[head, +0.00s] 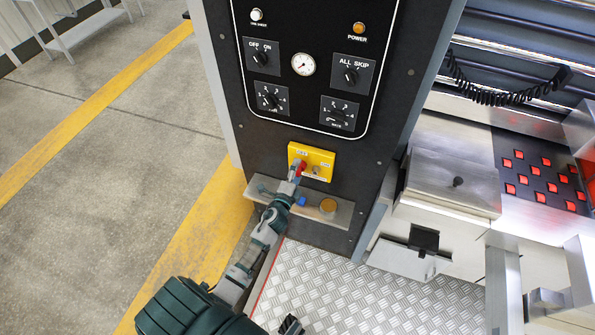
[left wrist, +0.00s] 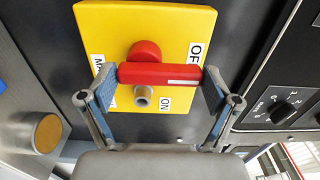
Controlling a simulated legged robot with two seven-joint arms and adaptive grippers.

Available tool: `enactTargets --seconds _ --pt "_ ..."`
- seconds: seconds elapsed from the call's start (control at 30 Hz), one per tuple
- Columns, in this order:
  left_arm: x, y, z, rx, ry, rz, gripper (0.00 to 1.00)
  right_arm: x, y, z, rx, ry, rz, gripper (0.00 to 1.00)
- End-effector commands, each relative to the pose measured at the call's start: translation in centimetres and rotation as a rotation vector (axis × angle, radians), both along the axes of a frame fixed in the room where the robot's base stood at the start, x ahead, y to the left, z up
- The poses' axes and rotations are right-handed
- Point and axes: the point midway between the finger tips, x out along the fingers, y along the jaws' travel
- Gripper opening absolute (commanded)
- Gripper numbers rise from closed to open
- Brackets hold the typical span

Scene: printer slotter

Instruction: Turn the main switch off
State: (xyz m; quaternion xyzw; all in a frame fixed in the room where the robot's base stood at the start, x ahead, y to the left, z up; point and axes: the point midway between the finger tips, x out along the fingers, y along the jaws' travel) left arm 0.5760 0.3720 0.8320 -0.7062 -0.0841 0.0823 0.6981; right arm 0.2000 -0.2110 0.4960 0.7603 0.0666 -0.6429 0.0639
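The main switch is a red handle (left wrist: 160,74) on a yellow plate (left wrist: 115,30) marked OFF and ON. In the left wrist view the handle lies level across the plate. In the head view the yellow plate (head: 320,157) sits low on the black panel, with its red part (head: 299,164) partly hidden by my gripper. My left gripper (left wrist: 160,85) is open at the plate, one finger beside each end of the handle. I cannot tell whether the fingers touch it. A dark piece at the head view's bottom edge looks like the tip of my right gripper (head: 290,325).
Below the plate a metal ledge (head: 338,214) carries a blue button (head: 301,201) and an orange button (head: 328,206). Dials and a gauge (head: 304,64) are above. A metal box (head: 455,180) stands to the right. The floor (head: 110,140) at left is clear.

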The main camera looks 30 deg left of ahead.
Motion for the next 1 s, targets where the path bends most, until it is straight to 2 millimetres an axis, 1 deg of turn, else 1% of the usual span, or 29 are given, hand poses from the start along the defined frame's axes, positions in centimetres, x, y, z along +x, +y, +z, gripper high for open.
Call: enactTargets --seconds 0.03,0.07,0.37,0.47,0.57,0.8,0.9,1.0 --pt "-0.1 0.1 -0.5 -0.009 0.008 0.004 0.98 0.0 0.0 0.0 0.0 0.0 0.0 0.46" --pt "-0.2 0.1 -0.5 -0.009 0.008 0.004 1.0 0.0 0.0 0.0 0.0 0.0 0.0 0.46" --pt "-0.1 0.0 -0.2 -0.004 0.004 0.001 1.0 -0.1 -0.1 -0.1 0.0 0.002 0.0 0.46" --pt "-0.7 -0.2 -0.3 -0.004 0.004 0.001 1.0 -0.2 -0.1 0.0 0.0 0.001 0.0 0.46" --pt "-2.1 -0.5 -0.4 -0.004 0.005 0.001 1.0 -0.1 -0.1 0.0 0.0 0.001 0.0 0.46" --pt "-7.3 -1.7 -0.5 -0.008 0.007 0.002 1.0 -0.1 0.0 0.0 0.0 0.0 0.0 0.46" --pt "-9.2 -2.1 -0.5 -0.008 0.008 0.004 1.0 -0.1 0.0 0.0 0.0 0.0 0.0 0.46" --pt "-10.6 -2.4 -0.5 -0.008 0.007 0.002 1.0 -0.1 0.0 0.0 0.0 0.001 0.0 0.46"
